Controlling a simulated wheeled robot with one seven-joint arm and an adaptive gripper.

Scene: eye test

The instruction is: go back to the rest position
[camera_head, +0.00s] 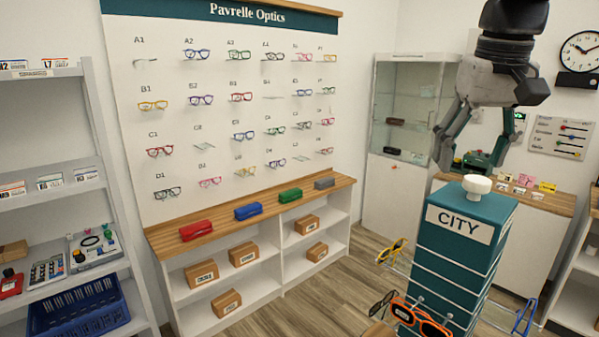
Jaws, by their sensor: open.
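My gripper (470,161) hangs from the top right of the head view, fingers pointing down. Its fingers are spread apart with nothing between them. It appears just above the white round knob (477,184) on top of a teal display tower (462,256) labelled CITY. A gap in depth between fingertips and knob is hard to judge. Part of my arm above the gripper is cut off by the top edge.
Glasses hang from the tower's sides, including an orange pair (421,318) and a yellow pair (391,251). Behind stand a glass cabinet (402,110) and a wooden-topped counter (560,203). A wall board (225,110) holds many glasses. Open floor (340,285) lies left of the tower.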

